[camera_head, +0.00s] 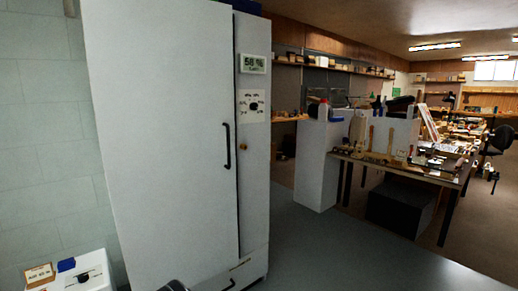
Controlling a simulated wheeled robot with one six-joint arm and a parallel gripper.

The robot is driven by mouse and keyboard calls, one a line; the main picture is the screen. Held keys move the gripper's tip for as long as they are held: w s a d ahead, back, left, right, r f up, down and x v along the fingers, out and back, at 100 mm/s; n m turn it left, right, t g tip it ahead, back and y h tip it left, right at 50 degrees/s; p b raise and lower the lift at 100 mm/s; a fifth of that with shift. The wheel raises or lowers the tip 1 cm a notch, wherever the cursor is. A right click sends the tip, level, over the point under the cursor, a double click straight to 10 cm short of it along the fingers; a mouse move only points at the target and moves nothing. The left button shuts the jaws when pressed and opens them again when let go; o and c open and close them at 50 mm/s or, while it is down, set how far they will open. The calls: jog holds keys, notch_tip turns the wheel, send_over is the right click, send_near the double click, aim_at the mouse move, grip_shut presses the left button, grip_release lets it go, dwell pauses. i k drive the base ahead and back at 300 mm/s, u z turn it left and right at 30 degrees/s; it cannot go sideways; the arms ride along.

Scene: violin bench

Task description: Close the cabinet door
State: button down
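A tall white cabinet (254,160) stands at the left of the head view. Its wide white door (160,140) faces me, with a black vertical bar handle (227,146) near its right edge. A dark line runs down the door's right edge beside the narrow side panel. I cannot tell from this view how far the door stands from its frame. My gripper does not show clearly. A small dark rounded shape is cut off at the bottom edge below the door, too little to identify.
The side panel carries a humidity display (254,63). A low white unit (78,276) with small items stands at the lower left. A white pedestal (318,165) and a cluttered workbench (400,160) are at the right. The grey floor (340,250) in front of them is clear.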

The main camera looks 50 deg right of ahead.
aim_at(162, 73)
jog(key=z, duration=1.85)
jog(key=i, duration=0.85)
jog(key=u, duration=0.4)
